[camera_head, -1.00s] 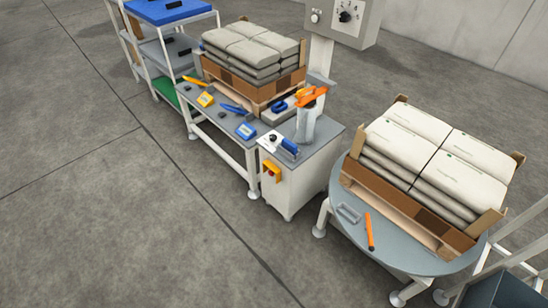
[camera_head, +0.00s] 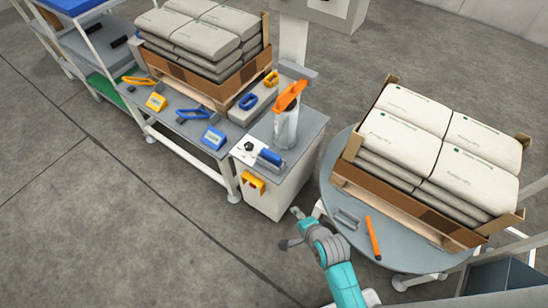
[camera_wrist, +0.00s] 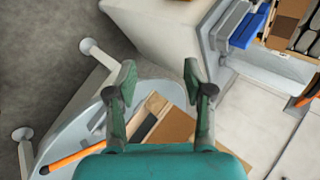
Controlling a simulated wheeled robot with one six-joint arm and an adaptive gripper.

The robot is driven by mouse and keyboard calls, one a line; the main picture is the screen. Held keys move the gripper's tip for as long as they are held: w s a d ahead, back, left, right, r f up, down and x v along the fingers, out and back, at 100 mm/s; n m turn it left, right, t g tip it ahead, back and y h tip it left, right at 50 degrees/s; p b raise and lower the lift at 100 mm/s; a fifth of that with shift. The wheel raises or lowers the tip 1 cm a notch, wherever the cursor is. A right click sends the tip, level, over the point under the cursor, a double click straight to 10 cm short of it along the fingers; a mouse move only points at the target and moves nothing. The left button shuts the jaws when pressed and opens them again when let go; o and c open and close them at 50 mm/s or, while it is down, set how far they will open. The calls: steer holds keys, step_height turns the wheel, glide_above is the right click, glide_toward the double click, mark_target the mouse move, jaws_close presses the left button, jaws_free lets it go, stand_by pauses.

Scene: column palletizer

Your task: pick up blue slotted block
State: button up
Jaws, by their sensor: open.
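A blue block with a slot (camera_head: 249,101) lies on a grey box (camera_head: 240,115) at the back of the bench, beside a similar yellow block (camera_head: 271,78). My gripper (camera_head: 291,228) is low in the picture, in front of the white cabinet and left of the round table, well apart from the blue block. In the wrist view my gripper (camera_wrist: 160,78) shows both fingers spread with nothing between them.
The round table (camera_head: 335,190) holds stacked bags, an orange rod (camera_head: 372,237) and a grey bracket (camera_head: 347,218). Floor at left is clear.

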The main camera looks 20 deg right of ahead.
steer(key=w+m, duration=0.3)
steer(key=w, duration=0.4)
steer(key=m+g+y, duration=0.2)
steer(key=m+g, duration=0.3)
steer(key=m, duration=0.4)
glide_toward(271, 154)
steer(key=shift+x, duration=5.1)
jaws_close()
